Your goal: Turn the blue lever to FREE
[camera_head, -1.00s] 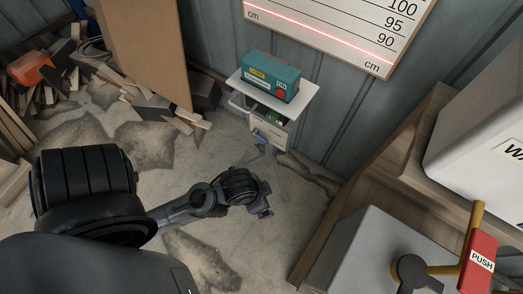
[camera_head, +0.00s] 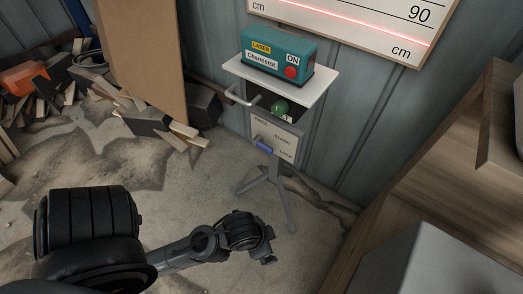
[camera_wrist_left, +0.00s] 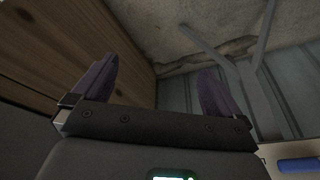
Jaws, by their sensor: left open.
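The blue lever (camera_head: 264,146) sits on the front panel (camera_head: 277,137) of the small stand under the teal laser box. The panel bears small printed words, hard to read at this size. The lever also shows at the lower right edge of the left wrist view (camera_wrist_left: 298,165). My left gripper (camera_head: 268,258) is in front of the stand and below the lever, apart from it. In the left wrist view its two fingers (camera_wrist_left: 158,88) are wide apart with nothing between them. My right gripper is not in view.
The teal laser box (camera_head: 277,57) with a red button stands on a white shelf (camera_head: 312,91). A grey handle (camera_head: 242,97) juts from the stand's left. A green ball-shaped knob (camera_head: 280,106) sits above the panel. Wooden shelving (camera_head: 440,160) stands at right; scrap wood lies at left.

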